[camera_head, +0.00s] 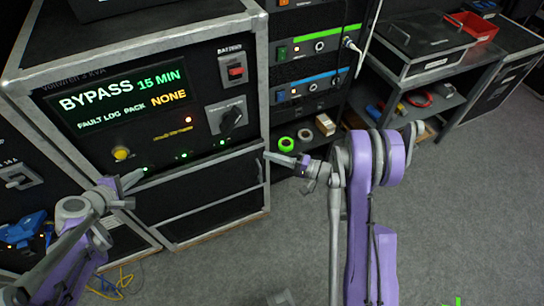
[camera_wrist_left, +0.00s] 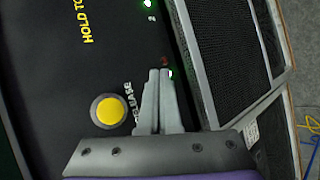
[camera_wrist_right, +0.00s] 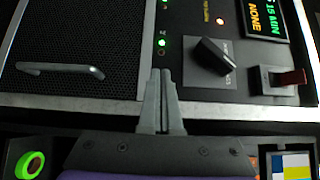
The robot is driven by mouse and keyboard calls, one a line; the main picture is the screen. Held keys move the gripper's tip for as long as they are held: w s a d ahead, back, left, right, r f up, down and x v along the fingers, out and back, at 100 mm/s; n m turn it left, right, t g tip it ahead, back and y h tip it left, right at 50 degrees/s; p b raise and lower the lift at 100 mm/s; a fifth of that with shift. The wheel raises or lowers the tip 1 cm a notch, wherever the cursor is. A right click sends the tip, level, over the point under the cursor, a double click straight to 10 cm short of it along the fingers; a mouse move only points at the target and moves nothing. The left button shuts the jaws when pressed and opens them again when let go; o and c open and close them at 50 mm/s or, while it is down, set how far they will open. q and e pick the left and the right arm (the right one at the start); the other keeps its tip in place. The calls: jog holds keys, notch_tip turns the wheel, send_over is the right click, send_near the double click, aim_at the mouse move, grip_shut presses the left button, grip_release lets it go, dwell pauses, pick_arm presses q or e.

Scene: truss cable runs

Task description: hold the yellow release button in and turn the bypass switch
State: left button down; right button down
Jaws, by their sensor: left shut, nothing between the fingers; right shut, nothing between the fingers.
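The yellow release button (camera_head: 122,153) sits at the lower left of the black panel. It shows large in the left wrist view (camera_wrist_left: 108,111), uncovered. My left gripper (camera_head: 138,176) is shut and empty, its tips below and beside the button, apart from it in the left wrist view (camera_wrist_left: 158,75). The bypass switch is a black rotary knob (camera_head: 230,120) on a grey plate at the panel's right. It also shows in the right wrist view (camera_wrist_right: 213,57). My right gripper (camera_head: 268,156) is shut and empty, below and right of the knob; its tips show in the right wrist view (camera_wrist_right: 161,75).
A red rocker switch (camera_head: 236,71) sits above the knob. The display (camera_head: 122,95) reads BYPASS 15 MIN, FAULT LOG PACK NONE. A rack (camera_head: 306,80) with green and blue striped units stands to the right. Grey carpet (camera_head: 260,240) is clear in front.

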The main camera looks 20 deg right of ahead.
pick_arm(q)
notch_tip(320, 180, up, 6)
jog(key=a+p, duration=0.2)
jog(key=p, duration=0.1)
jog(key=shift+a+p, duration=0.2)
jog(key=shift+p, duration=0.1)
dwell(0.5)
jog(key=s, duration=0.5)
dwell(0.7)
